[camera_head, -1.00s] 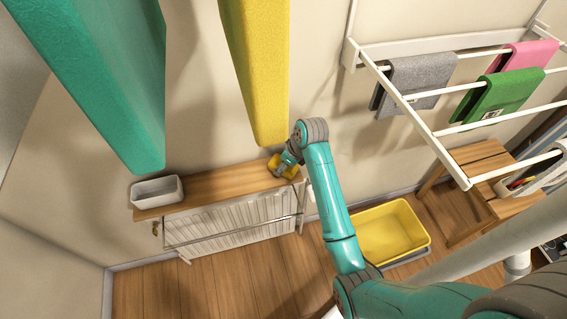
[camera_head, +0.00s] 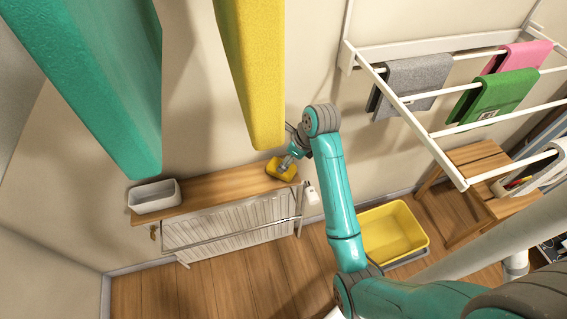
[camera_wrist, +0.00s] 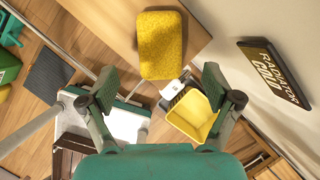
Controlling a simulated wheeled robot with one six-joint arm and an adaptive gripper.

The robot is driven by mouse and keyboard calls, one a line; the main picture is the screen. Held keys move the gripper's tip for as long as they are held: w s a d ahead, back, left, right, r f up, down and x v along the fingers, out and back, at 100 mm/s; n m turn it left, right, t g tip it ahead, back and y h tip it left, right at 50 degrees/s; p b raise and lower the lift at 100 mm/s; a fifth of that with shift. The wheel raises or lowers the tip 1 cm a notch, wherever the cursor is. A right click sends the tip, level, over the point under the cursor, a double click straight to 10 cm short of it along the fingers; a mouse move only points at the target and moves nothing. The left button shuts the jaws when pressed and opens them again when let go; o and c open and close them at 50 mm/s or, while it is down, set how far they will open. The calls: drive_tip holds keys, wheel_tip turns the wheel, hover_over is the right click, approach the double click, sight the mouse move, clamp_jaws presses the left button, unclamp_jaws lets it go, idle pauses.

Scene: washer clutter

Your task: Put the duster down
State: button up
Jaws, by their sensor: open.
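The duster appears to be the yellow block (camera_head: 281,168) lying on the right end of the wooden shelf (camera_head: 210,187) above the radiator. In the wrist view the yellow block (camera_wrist: 160,45) shows whole, with a rough, sponge-like top, beyond my fingertips. My gripper (camera_wrist: 160,82) is open and empty, its two fingers spread wide and apart from the block. In the head view my gripper (camera_head: 289,160) is small and hangs just above the block. The wooden shelf top (camera_wrist: 95,14) shows beside the block in the wrist view.
A white tray (camera_head: 154,196) stands at the shelf's left end. A radiator (camera_head: 235,225) hangs below. A yellow bin (camera_head: 393,232) stands on the floor at right. A drying rack (camera_head: 402,100) with cloths juts from the wall. A "radiator cold" sign (camera_wrist: 275,72) is close by.

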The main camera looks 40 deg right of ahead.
drive_tip(key=shift+v, duration=2.4)
drive_tip(key=s+a+f+n+t, duration=0.1)
drive_tip(key=s+a+f+n, duration=0.1)
drive_tip(key=a+f+n, duration=0.1)
drive_tip(key=s+a+f+n+t, duration=0.1)
drive_tip(key=s+a+f+n, duration=0.2)
drive_tip(key=f, duration=0.2)
drive_tip(key=s+a+f+n+t+h, duration=0.1)
drive_tip(key=s+a+f+n, duration=0.1)
drive_tip(key=s+a+f, duration=0.1)
drive_tip(key=shift+a+f+n, duration=0.25)
drive_tip(key=shift+f+n, duration=0.15)
drive_tip(key=shift+f, duration=0.05)
drive_tip(key=s+a+r+n+t+h, duration=0.1)
drive_tip(key=s+a+n+t, duration=0.15)
drive_tip(key=s+n, duration=0.5)
drive_tip(key=s+a+r+n+t, duration=0.15)
drive_tip(key=s+a+n, duration=0.3)
drive_tip(key=s, duration=0.55)
drive_tip(key=s+a+r+n+t, duration=0.2)
drive_tip(key=s+r+n+t, duration=0.1)
drive_tip(key=s+r+n, duration=0.7)
drive_tip(key=shift+s+r+n+y, duration=0.3)
drive_tip(key=shift+s+r, duration=0.15)
drive_tip(key=shift+r, duration=0.35)
drive_tip(key=shift+o, duration=0.5)
